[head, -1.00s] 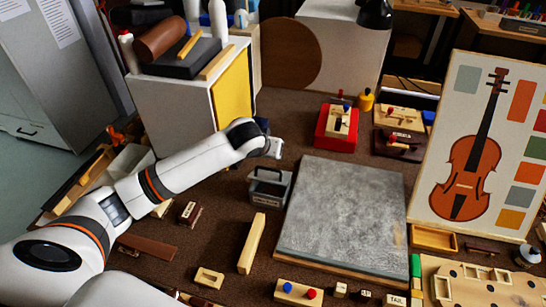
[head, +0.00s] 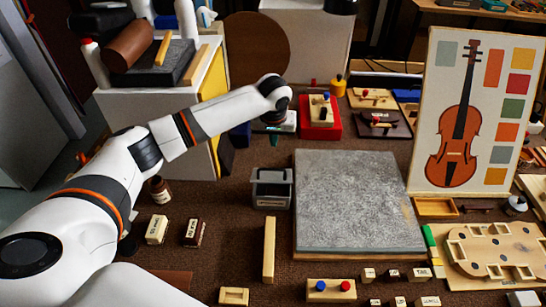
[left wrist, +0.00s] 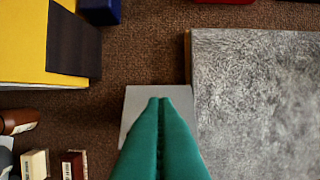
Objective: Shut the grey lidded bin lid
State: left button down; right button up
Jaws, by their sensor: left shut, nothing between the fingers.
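The grey lidded bin (head: 272,198) stands on the brown bench just left of the big grey slab. Its top shows a dark opening framed by a grey rim in the head view; I cannot tell the lid's exact angle. My left gripper (head: 274,136) has green fingers, shut and empty, pointing down above and behind the bin in the head view. In the left wrist view the shut green fingertips (left wrist: 159,100) overlap a plain light-grey surface (left wrist: 135,106), apparently part of the bin, and hide much of it. I cannot tell whether they touch it. My right gripper is not in view.
The grey slab (head: 355,205) lies close to the bin's right side. A red tray (head: 320,130) is behind it, and a white cabinet with a yellow side (head: 213,100) stands back left. A wooden bar (head: 269,250) lies in front of the bin. Small labelled blocks (head: 157,229) lie left.

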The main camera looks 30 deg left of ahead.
aim_at(272, 176)
pick_arm(q)
jog(key=f, duration=0.1)
jog(key=s+f+p, duration=0.1)
jog(key=f, duration=0.1)
jog(key=s+f+p, duration=0.1)
jog(key=f, duration=0.1)
jog(key=shift+d, duration=0.3)
jog(key=shift+s+d+f, duration=0.1)
jog(key=shift+s+f, duration=0.1)
jog(key=shift+s, duration=0.05)
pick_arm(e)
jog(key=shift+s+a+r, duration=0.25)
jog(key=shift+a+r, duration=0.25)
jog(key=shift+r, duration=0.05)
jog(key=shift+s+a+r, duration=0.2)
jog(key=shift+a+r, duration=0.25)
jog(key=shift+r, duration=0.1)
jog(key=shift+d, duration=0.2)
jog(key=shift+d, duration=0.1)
pick_arm(q)
jog(key=shift+s, duration=0.1)
jog(key=shift+s+d+f+t+p, duration=0.2)
jog(key=shift+t+p, duration=0.1)
jog(key=shift+p, duration=0.2)
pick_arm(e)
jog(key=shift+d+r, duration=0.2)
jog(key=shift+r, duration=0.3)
